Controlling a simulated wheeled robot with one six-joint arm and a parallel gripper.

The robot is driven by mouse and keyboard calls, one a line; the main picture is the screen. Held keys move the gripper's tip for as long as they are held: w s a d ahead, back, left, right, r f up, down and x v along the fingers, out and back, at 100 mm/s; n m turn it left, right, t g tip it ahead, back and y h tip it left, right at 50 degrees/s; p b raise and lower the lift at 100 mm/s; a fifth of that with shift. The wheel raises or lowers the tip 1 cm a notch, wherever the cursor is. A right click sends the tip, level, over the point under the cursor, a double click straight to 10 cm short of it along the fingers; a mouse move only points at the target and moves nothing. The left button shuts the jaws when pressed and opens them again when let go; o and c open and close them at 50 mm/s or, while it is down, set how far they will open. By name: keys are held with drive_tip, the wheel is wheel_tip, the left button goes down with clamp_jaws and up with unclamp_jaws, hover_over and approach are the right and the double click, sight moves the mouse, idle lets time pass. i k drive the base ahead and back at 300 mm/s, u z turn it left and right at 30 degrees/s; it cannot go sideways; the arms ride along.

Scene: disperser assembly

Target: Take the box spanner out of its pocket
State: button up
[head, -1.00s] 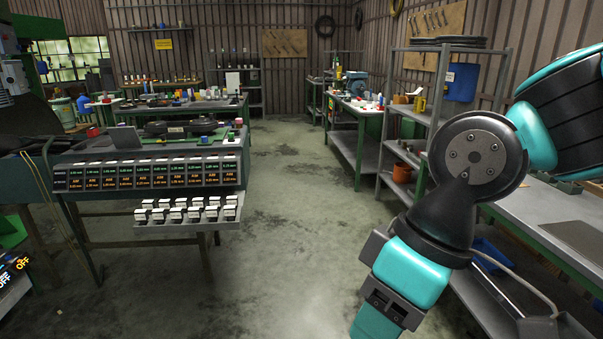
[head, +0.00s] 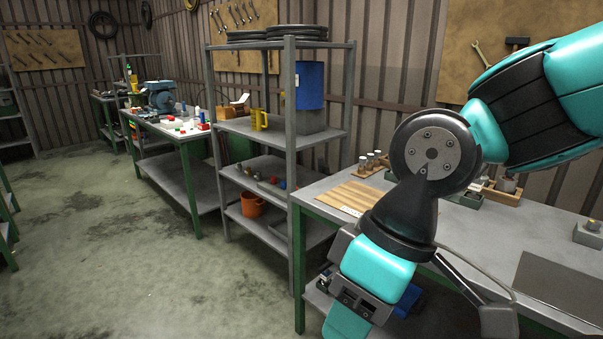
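I cannot make out the box spanner or its pocket in the head view. A green-framed workbench (head: 325,183) stands at the right, and my arm crosses in front of it and hides part of its top. My arm's teal and black links run down to the bottom edge.
A slatted wooden board (head: 350,196), a small rack of jars (head: 372,163), a wooden tray (head: 501,194) and a dark plate (head: 560,285) lie on the workbench. A grey shelf unit (head: 290,140) stands left of it. The floor (head: 120,260) at left is clear.

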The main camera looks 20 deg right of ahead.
sight(476, 186)
drive_tip(key=z, duration=0.8)
drive_tip(key=i, duration=1.6)
drive_tip(key=z, duration=0.6)
